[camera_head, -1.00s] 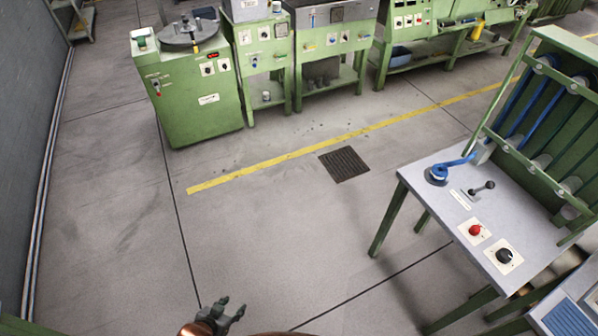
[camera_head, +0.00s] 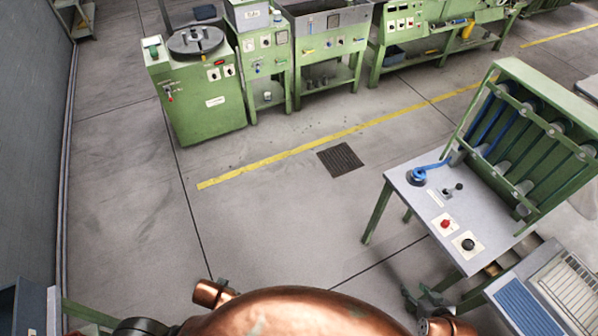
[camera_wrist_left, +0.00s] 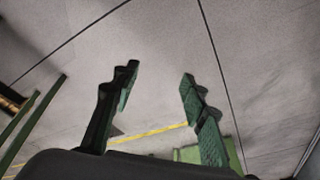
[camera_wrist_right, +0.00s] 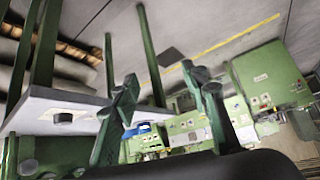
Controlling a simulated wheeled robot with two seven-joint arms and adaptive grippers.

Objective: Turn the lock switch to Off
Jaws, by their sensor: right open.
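A black rotary knob (camera_head: 468,244) on a white plate sits on the grey top of the green-framed bench at the right, beside a red button (camera_head: 446,224). I cannot read which of the bench's controls is marked as the lock switch. A small black lever (camera_head: 453,189) stands farther back on the bench top. My right gripper (camera_head: 425,300) is low in front of the bench, apart from it; in the right wrist view (camera_wrist_right: 160,78) its fingers are spread and empty. My left gripper is mostly hidden in the head view behind my copper body; in the left wrist view (camera_wrist_left: 158,80) its fingers are spread over bare floor.
The bench (camera_head: 417,200) carries a green rack with blue tubes. A machine with blue and silver panels (camera_head: 520,305) stands at lower right, close to the right gripper. Green machines (camera_head: 200,90) line the back. The middle floor is clear; a dark wall is at left.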

